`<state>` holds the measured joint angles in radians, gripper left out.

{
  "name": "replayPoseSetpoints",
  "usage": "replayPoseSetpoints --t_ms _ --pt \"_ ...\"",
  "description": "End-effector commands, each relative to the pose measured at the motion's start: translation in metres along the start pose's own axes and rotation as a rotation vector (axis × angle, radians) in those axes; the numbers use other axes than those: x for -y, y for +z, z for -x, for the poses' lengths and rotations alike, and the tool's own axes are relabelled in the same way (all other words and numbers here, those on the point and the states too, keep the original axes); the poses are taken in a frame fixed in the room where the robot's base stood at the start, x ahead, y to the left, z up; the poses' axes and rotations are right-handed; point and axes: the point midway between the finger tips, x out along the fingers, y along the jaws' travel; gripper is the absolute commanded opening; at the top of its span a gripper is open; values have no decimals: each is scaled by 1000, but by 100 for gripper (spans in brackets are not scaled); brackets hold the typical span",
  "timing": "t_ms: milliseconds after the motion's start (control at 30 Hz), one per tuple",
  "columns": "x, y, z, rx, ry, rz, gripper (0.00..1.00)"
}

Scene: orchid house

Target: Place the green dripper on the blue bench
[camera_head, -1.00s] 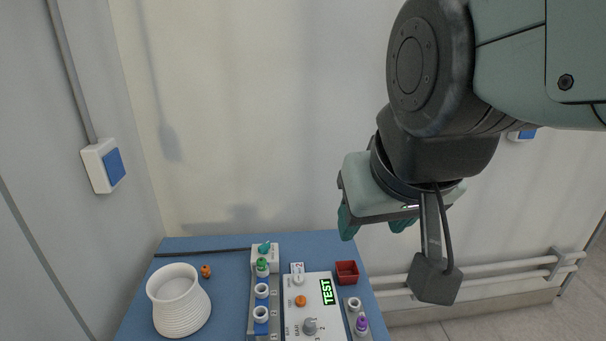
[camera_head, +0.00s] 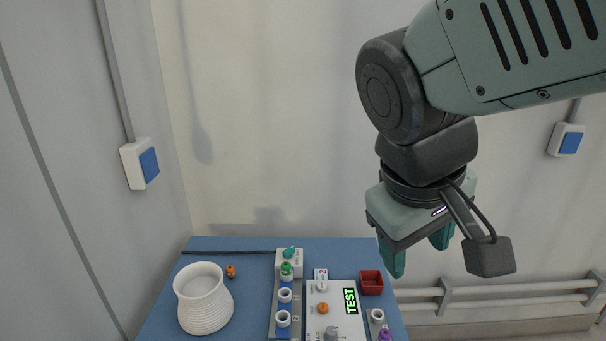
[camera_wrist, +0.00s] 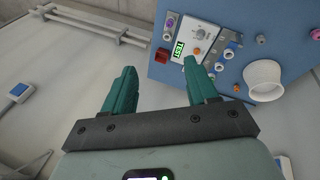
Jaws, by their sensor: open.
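The green dripper (camera_head: 286,268), a small white bottle with a green cap, stands upright in the far end of a grey rack (camera_head: 271,325) on the blue bench (camera_head: 245,256). Two white rings in front of it in the same rack look empty. My gripper (camera_head: 418,258) is open and empty, raised above and to the right of the bench's back right corner, well apart from the dripper. In the wrist view, my gripper's teal fingers (camera_wrist: 158,78) are spread, with the bench (camera_wrist: 262,22) beyond them. The green dripper is hard to make out there.
A white ribbed pot (camera_head: 205,308) and a small orange piece (camera_head: 230,271) are on the left. A white control panel (camera_head: 320,302) reading TEST, a red box (camera_head: 371,283) and a purple-capped bottle (camera_head: 385,334) are on the right.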

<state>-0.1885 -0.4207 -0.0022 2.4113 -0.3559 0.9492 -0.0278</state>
Motion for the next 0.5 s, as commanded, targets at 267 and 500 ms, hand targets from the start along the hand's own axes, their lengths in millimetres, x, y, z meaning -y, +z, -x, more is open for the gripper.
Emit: replayPoseSetpoints --t_ms 267,500 --pt "1 -69 -64 249 261 602 58" --pt "43 -143 -124 364 512 1150 58"
